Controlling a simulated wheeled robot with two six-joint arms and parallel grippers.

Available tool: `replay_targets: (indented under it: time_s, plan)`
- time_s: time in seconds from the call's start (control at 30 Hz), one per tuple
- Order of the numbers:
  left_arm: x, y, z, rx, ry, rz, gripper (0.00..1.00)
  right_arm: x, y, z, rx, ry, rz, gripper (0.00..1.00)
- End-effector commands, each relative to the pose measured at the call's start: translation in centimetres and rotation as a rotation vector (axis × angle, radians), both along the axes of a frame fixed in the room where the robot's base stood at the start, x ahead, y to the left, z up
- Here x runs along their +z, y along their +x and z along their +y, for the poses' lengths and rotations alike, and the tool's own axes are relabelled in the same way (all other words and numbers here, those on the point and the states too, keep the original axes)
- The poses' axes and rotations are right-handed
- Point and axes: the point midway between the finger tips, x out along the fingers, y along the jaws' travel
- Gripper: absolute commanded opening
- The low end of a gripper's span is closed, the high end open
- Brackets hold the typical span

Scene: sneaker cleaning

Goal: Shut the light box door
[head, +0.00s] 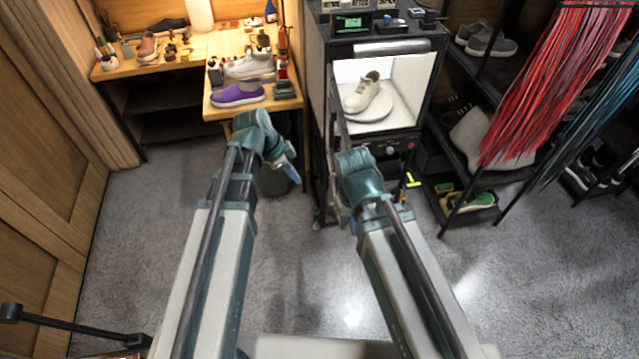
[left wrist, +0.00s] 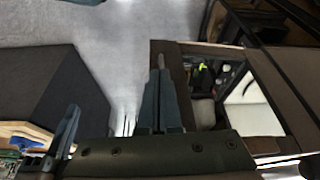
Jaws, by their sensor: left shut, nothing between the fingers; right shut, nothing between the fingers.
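The light box (head: 425,75) stands right of centre in the head view, its white inside lit. Its door (head: 338,110) is open, swung out at the left side of the opening and seen nearly edge-on. A pale sneaker (head: 362,95) sits inside on a round white turntable (head: 378,112). My left gripper (head: 290,172) is shut and empty, left of the box and apart from the door. Its closed fingers (left wrist: 160,95) also show in the left wrist view. My right gripper (head: 336,205) is shut, low by the door, mostly hidden behind my right wrist; contact cannot be told.
A wooden workbench (head: 285,103) with a purple shoe (head: 237,95) stands at the left. A dark bin (head: 278,180) is behind my left gripper. A shoe rack (head: 470,150) and hanging red laces (head: 555,80) are at the right. The grey floor in front is open.

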Motion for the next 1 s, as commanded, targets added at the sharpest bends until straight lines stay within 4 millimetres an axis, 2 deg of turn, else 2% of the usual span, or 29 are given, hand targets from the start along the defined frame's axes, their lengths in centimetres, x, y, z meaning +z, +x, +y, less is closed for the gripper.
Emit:
replay_targets:
  time_s: [0.17, 0.77, 1.0]
  plan:
    - [-1.6, 0.1, -0.4, 0.001, 0.001, 0.001, 0.0, -1.6, 0.0, 0.0, 0.002, 0.0, 0.0, 0.0]
    - [-9.9, 1.3, -3.4, 0.002, 0.002, 0.001, 0.0, -9.9, 0.0, 0.0, 0.003, -0.001, 0.0, 0.0]
    - [-9.4, 2.4, -6.3, 0.0, 0.002, 0.002, 0.0, -9.4, 0.0, 0.0, 0.003, -0.001, 0.0, 0.0]
